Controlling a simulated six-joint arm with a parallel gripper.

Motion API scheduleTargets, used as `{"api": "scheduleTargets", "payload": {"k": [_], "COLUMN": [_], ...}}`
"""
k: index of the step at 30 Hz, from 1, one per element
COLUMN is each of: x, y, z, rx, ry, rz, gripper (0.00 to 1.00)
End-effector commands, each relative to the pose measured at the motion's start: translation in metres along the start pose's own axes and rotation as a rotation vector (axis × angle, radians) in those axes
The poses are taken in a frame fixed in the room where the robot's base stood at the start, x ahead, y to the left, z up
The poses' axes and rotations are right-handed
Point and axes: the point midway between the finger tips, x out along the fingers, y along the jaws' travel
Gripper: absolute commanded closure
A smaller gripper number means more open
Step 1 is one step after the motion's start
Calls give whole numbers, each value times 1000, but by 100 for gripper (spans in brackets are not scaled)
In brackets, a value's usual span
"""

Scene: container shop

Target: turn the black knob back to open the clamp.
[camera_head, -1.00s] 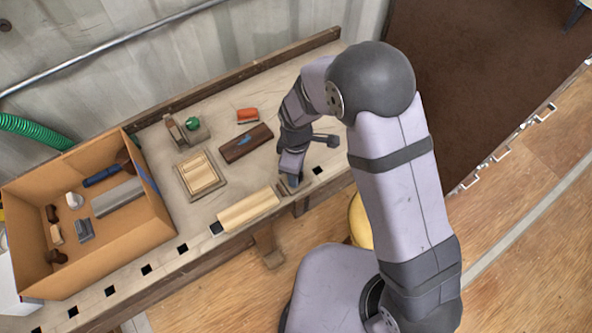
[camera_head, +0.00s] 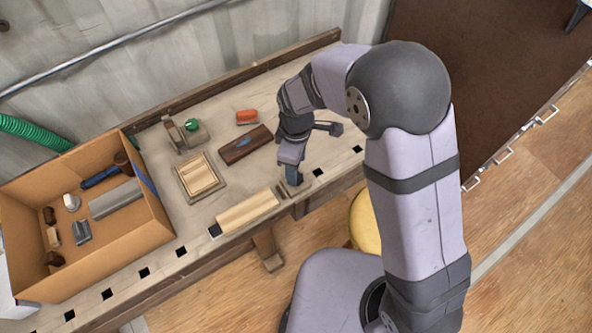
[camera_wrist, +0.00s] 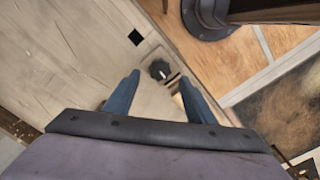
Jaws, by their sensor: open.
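The black knob (camera_wrist: 159,69) shows in the wrist view as a small lobed disc at the bench edge, just beyond my fingertips and roughly between their lines. In the head view my gripper hides it. The clamp's jaw (camera_head: 281,192) is at the front edge of the bench, at the right end of a pale wooden block (camera_head: 247,211). My gripper (camera_head: 293,180) points down over this spot. In the wrist view its two blue fingers (camera_wrist: 159,77) are spread apart with nothing between them. Whether a finger touches the knob cannot be told.
On the bench (camera_head: 335,155) are a dark wooden block (camera_head: 238,151), an orange item (camera_head: 247,116), a framed wooden piece (camera_head: 200,177) and a device with a green knob (camera_head: 191,125). A cardboard box (camera_head: 125,240) with tools stands left. A yellow stool (camera_head: 364,225) is below.

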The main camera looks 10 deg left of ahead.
Motion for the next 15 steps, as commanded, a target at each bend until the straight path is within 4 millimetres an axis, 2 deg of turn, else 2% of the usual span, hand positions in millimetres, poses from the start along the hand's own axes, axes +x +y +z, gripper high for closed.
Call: {"api": "scheduleTargets", "payload": {"k": [6, 15], "x": [-21, -26], "y": [1, 0], "z": [0, 0], "rx": [0, 0], "ry": [2, 0], "rz": [2, 0], "gripper": [50, 50]}}
